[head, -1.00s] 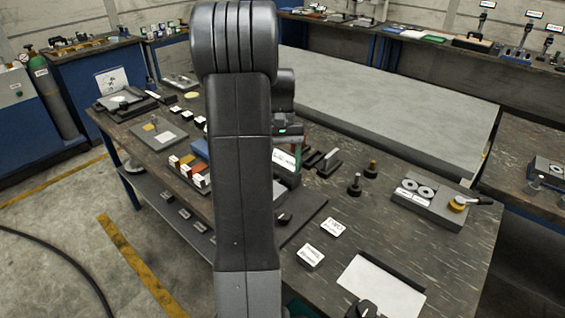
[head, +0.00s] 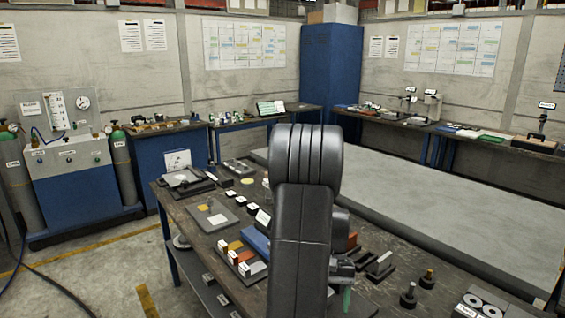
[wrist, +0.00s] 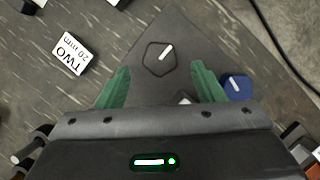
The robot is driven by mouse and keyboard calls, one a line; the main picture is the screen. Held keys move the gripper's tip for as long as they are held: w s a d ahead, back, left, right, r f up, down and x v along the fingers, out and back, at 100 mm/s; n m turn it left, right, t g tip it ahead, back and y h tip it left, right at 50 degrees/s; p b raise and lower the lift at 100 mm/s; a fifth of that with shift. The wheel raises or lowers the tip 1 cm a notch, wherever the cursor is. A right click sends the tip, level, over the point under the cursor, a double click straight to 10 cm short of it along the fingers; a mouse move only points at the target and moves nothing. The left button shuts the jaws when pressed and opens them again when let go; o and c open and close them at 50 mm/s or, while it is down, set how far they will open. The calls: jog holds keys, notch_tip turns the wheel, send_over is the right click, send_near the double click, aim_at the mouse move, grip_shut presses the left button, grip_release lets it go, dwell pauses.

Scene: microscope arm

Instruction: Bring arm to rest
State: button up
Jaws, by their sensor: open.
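My arm rises in the middle of the head view, its dark links hiding part of the workbench (head: 375,300) behind it. In the wrist view my gripper (wrist: 160,85) shows two green fingers spread apart with nothing held between them. A blue knob (wrist: 236,87) with a white mark sits just right of the right finger. A white card reading "TWO 20 mm" (wrist: 68,54) lies to the left of the plate.
Small blocks with white faces (head: 243,262) stand on the bench left of my arm. Black knobbed posts (head: 408,295) and a plate with two rings (head: 485,302) are to its right. A large grey slab (head: 440,190) lies behind. Floor at left is mostly clear.

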jog(key=x, duration=0.4)
jog(key=shift+r, duration=0.1)
